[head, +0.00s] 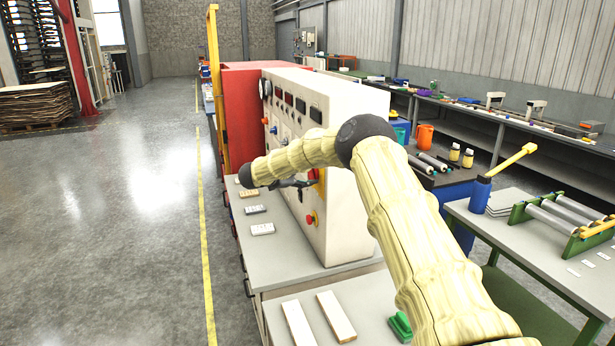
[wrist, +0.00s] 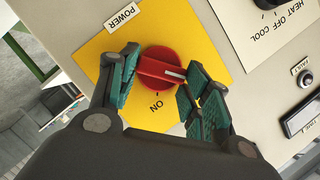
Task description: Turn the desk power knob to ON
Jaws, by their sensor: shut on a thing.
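The red power knob (wrist: 158,62) sits on a yellow plate (wrist: 207,42) in the wrist view, with POWER and ON printed on it. Its white pointer line aims right and slightly down, while the ON label lies below the knob. My gripper (wrist: 160,74) is shut on the knob, with one green-padded finger on its left and the other on its right. In the head view, my gripper (head: 291,184) is at the face of the white control cabinet (head: 338,222). The arm and gripper hide most of the knob there.
A HEAT OFF COOL selector (wrist: 268,4) and a FAULT lamp (wrist: 305,78) are at the right of the wrist view. A red button (head: 310,219) sits low on the cabinet in the head view. Small plates lie on the desk (head: 285,255). The floor at left is clear.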

